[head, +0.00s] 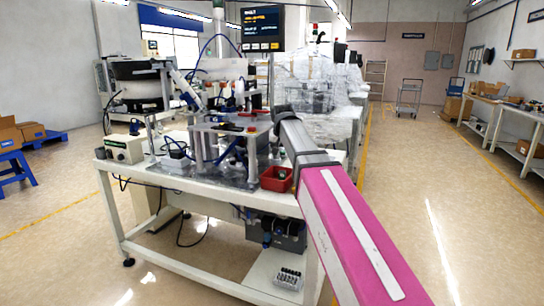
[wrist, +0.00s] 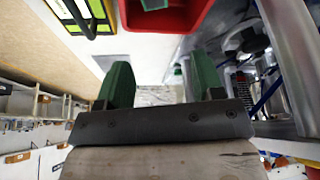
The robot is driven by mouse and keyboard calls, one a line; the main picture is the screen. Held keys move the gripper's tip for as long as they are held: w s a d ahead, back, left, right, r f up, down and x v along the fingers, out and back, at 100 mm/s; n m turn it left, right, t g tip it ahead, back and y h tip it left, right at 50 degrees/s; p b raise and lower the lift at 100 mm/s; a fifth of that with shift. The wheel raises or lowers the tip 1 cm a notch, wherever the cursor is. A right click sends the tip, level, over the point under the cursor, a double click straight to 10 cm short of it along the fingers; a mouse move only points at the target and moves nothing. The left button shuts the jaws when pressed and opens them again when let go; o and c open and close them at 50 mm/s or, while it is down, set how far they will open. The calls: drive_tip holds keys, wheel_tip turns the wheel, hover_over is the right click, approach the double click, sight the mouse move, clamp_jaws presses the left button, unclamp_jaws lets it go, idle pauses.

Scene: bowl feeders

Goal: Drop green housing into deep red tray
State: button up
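The deep red tray (head: 269,184) sits at the front edge of the workbench in the head view, right beside my arm. In the wrist view the red tray (wrist: 190,18) is at the top edge and is cut off by the frame. A green piece, apparently the green housing (wrist: 153,4), shows inside the tray, mostly out of frame. My gripper (wrist: 162,82) has two green fingers set well apart with nothing visible between them. It points past the tray's near side, not touching it in view.
The workbench (head: 225,194) carries a feeder machine with posts and cables left of the tray. A control box (head: 125,148) stands at its left end. A metal post (wrist: 293,60) is close on the right in the wrist view. Open floor (head: 455,215) lies to the right.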

drive_tip(key=v, duration=1)
drive_tip(key=shift+r, duration=0.4)
drive_tip(key=shift+s, duration=0.15)
